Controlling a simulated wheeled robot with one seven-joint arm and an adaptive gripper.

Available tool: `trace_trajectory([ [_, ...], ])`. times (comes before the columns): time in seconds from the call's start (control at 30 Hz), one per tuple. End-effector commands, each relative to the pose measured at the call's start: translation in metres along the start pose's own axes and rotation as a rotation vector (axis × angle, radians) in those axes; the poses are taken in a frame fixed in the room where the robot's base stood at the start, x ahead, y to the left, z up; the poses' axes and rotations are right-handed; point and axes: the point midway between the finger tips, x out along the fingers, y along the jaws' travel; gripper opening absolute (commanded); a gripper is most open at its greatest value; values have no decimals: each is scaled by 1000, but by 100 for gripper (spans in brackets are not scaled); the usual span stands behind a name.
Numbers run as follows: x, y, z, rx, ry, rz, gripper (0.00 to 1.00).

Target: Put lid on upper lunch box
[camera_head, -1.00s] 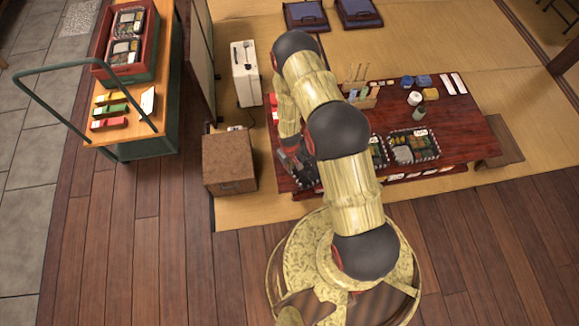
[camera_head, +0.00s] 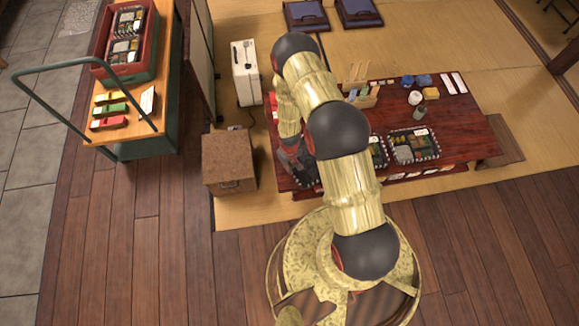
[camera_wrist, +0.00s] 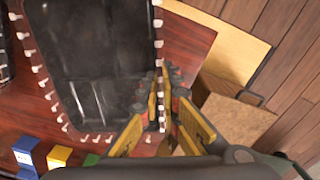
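A black, glossy lid (camera_wrist: 95,60) with a rim of white marks fills the upper left of the wrist view. My gripper (camera_wrist: 162,92) has its two fingers close together on either side of the lid's right rim. In the head view my gripper (camera_head: 292,152) is low over the left end of the dark red table, and my arm hides most of the lid. An open, filled lunch box (camera_head: 413,146) with a striped rim stands on the table. Another filled box (camera_head: 377,151) beside it is partly behind my arm. I cannot tell which is the upper one.
A wooden holder (camera_head: 362,97), blue containers and a white bottle (camera_head: 415,98) stand on the table (camera_head: 462,130). A brown box (camera_head: 228,161) is left of it. Blue (camera_wrist: 25,150) and yellow (camera_wrist: 60,156) blocks show in the wrist view. A cart (camera_head: 140,150) carries a red crate (camera_head: 148,68) with filled boxes.

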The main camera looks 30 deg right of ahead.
Motion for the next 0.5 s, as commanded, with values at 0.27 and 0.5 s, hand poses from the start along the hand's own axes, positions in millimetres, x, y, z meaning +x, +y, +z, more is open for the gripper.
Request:
trace_trajectory([
  [0.27, 1, 0, 0, 0, 0, 0, 0],
  [0.5, 1, 0, 0, 0, 0, 0, 11],
])
